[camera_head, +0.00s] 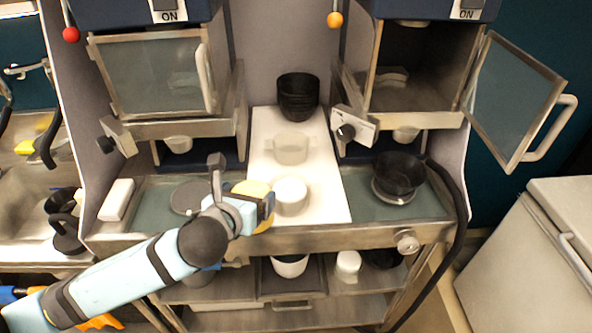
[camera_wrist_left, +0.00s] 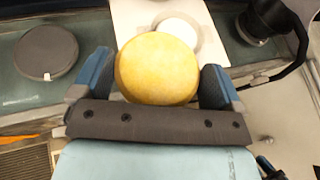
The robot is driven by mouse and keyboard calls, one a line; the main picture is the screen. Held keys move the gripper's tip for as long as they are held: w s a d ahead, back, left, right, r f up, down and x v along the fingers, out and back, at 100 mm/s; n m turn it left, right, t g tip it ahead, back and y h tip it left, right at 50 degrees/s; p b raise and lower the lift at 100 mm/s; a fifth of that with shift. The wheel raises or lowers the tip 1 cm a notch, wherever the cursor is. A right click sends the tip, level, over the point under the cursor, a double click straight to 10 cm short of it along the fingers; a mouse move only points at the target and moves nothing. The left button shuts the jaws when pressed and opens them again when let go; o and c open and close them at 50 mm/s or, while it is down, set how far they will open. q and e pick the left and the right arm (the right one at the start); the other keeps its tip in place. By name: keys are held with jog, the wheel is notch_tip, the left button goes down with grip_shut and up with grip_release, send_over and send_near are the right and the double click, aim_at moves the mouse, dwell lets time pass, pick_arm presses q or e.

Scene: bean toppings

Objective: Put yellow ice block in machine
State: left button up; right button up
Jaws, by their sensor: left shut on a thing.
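The yellow ice block (camera_head: 253,189) is a rounded yellow piece held in my left gripper (camera_head: 248,200), above the front of the counter. In the left wrist view the yellow ice block (camera_wrist_left: 157,68) sits between the two blue fingers of my left gripper (camera_wrist_left: 158,85), which are shut on it. The right machine (camera_head: 418,70) has a yellow knob (camera_head: 334,20) above it and its glass door (camera_head: 515,100) swung open to the right; its chamber is visible. The left machine (camera_head: 150,75) has a red knob (camera_head: 71,34) and its door is shut. My right gripper is not in view.
A white board (camera_head: 325,195) holds stacked black bowls (camera_head: 298,95), a clear bowl (camera_head: 291,147) and a round white item (camera_head: 291,190). A black bowl (camera_head: 400,172) stands at right, a grey disc (camera_head: 190,197) at left. The open door juts out at right.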

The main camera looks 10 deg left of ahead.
aim_at(267, 191)
pick_arm(q)
jog(key=d+b, duration=0.1)
jog(key=w+d+b, duration=0.1)
jog(key=d, duration=0.1)
jog(key=shift+d+r+m, duration=0.1)
jog(key=shift+r+m, duration=0.1)
jog(key=shift+m, duration=0.1)
jog(key=shift+d+r+b, duration=0.15)
jog(key=shift+d+b, duration=0.2)
jog(key=shift+b, duration=0.15)
jog(key=shift+w, duration=0.3)
jog(key=w+a+p, duration=0.1)
jog(key=w+a, duration=0.2)
jog(key=w, duration=0.6)
jog(key=w+a+p, duration=0.2)
jog(key=w, duration=0.7)
jog(key=shift+h, duration=0.3)
jog(key=f, duration=0.4)
jog(key=f+p, duration=0.1)
jog(key=f, duration=0.2)
jog(key=shift+w+a, duration=0.2)
jog(key=shift+w, duration=0.1)
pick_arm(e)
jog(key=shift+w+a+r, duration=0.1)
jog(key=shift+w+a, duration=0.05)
